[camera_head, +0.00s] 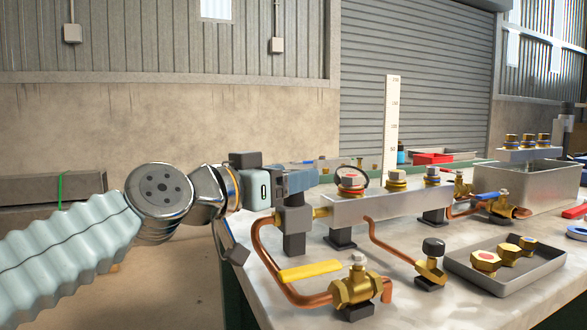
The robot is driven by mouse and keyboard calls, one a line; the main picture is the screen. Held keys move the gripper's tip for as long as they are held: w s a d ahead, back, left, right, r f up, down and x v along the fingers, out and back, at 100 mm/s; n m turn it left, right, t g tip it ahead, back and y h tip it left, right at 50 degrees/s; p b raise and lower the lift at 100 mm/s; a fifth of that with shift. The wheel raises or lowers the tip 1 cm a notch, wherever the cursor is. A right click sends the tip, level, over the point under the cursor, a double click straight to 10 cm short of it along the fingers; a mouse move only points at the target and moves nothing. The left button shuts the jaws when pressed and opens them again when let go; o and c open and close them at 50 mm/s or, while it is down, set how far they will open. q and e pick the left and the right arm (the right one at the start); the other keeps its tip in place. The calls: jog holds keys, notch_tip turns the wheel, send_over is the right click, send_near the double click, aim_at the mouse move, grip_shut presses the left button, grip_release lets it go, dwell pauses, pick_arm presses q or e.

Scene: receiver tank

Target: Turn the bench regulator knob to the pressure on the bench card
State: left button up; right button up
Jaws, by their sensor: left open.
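My left gripper (298,182) comes in from the left, open, its blue-grey fingers over a grey block (294,218) at the left end of the bench manifold. I take this block to be the regulator; its knob is not clearly visible, perhaps hidden by the fingers. I cannot tell whether the fingers touch it. A round dark-rimmed part (351,179) stands just right of the fingers; its face is unreadable. A black-capped brass valve (433,250) stands farther right. No bench card can be made out. My right gripper is not in view.
A yellow-handled valve (354,288) and copper pipes stand at the near edge. A tray (507,276) with brass fittings lies right. A silver manifold bar (385,201) crosses the bench. A metal bin (530,176) and tall white scale (392,122) stand behind.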

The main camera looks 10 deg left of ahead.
pick_arm(q)
jog(key=shift+x, duration=0.85)
